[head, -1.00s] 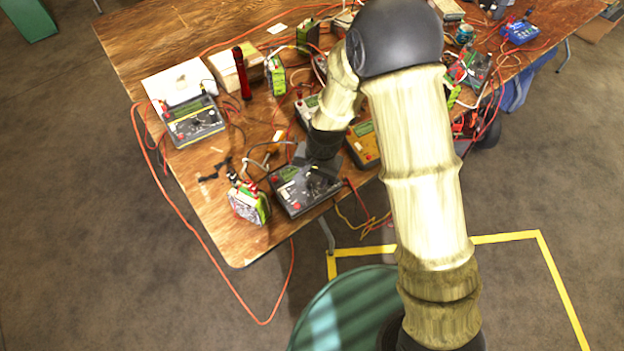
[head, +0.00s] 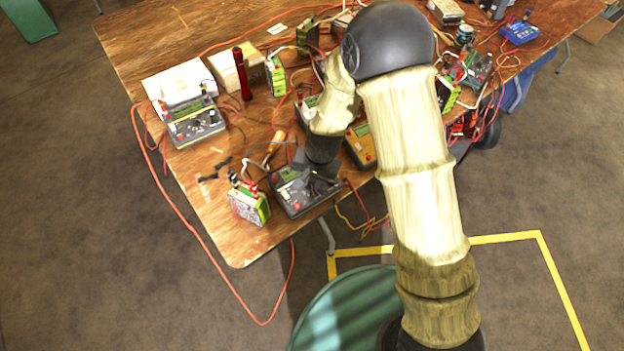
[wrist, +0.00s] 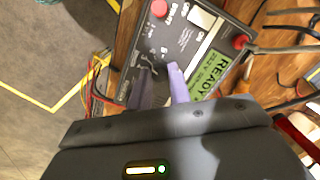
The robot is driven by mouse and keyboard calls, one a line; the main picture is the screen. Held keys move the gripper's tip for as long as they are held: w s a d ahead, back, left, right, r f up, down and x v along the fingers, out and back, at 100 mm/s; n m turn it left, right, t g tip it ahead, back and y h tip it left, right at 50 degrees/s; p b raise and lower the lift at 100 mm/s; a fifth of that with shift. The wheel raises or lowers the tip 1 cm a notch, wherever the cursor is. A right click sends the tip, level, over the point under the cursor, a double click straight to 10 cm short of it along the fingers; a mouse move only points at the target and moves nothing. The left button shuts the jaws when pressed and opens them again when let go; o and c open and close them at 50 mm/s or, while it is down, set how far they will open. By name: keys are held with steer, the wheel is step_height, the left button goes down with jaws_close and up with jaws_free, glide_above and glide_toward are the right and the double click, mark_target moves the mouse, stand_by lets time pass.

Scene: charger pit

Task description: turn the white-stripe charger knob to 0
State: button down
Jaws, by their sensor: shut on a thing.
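The dark grey charger (head: 291,197) lies at the near corner of the table, under my gripper (head: 315,181). In the wrist view the charger (wrist: 222,33) shows a lit green screen (wrist: 209,73) reading READY, red knobs or sockets at its ends and pale markings. My gripper (wrist: 163,72) has its two pale purple fingers down at the charger's face, close together. They are shut on the charger's knob, which is mostly hidden between the fingertips. I cannot read the knob's pointer or scale.
A green-and-white battery (head: 249,204) stands just left of the charger. A yellow-striped charger (head: 195,124) is farther left, and a yellow charger (head: 360,146) is behind to the right. An orange-handled tool (head: 277,141) and loose cables lie nearby.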

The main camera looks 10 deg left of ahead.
steer(key=shift+n, duration=0.3)
steer(key=n, duration=0.3)
steer(key=shift+p, duration=0.35)
steer(key=n+h, duration=0.1)
steer(key=n, duration=0.8)
steer(key=shift+t, duration=0.3)
steer(key=n, duration=0.5)
steer(key=shift+s+t+b, duration=0.1)
steer(key=shift+t+b, duration=0.2)
steer(key=shift+b, duration=0.1)
steer(key=c, duration=1.3)
jaws_free()
